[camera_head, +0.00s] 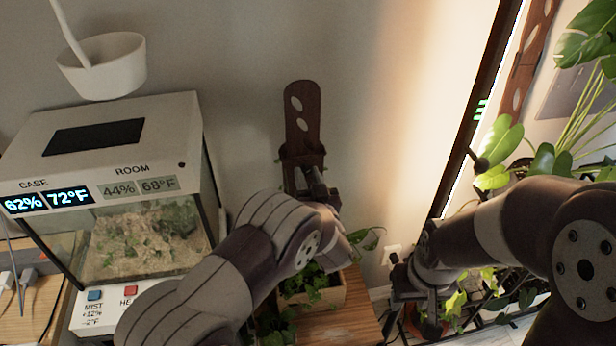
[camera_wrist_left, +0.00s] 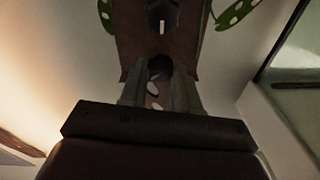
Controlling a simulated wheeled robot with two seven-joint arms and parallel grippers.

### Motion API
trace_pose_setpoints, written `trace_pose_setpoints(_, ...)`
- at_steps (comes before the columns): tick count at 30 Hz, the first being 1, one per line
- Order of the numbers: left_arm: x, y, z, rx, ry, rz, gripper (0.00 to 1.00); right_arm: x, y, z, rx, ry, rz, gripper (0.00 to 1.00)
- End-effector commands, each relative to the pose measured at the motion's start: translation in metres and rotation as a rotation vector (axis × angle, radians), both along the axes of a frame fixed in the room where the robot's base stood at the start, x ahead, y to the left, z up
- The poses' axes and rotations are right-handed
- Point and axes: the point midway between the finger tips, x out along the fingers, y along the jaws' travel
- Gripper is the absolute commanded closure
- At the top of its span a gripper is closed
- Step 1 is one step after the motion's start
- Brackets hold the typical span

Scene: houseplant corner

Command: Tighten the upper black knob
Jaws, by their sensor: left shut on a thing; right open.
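A small black knob (camera_head: 480,162) sticks out at the edge of the tall dark-framed light panel (camera_head: 468,140) on the right; it appears to be the upper one. No lower knob is clearly seen. My left gripper (camera_head: 316,182) is shut at the lower end of a reddish-brown plate (camera_head: 302,120) with oval holes, which stands up in front of the wall. In the left wrist view its fingers (camera_wrist_left: 160,92) reach up to this brown plate (camera_wrist_left: 190,45). The exact grip is hard to see. My right gripper (camera_head: 405,285) is open, low beside the panel, below the knob.
A planter (camera_head: 325,292) sits on a wooden surface (camera_head: 340,325) between my arms. Leafy plants (camera_head: 505,150) crowd the right. Bare wall lies between plate and panel.

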Motion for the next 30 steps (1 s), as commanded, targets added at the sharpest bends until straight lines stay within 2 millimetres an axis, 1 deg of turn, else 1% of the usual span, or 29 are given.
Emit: trace_pose_setpoints(30,-0.001,0.002,-0.002,0.944,0.194,-0.001,0.99,0.0,0.0,0.021,0.0,0.0,0.0,0.58)
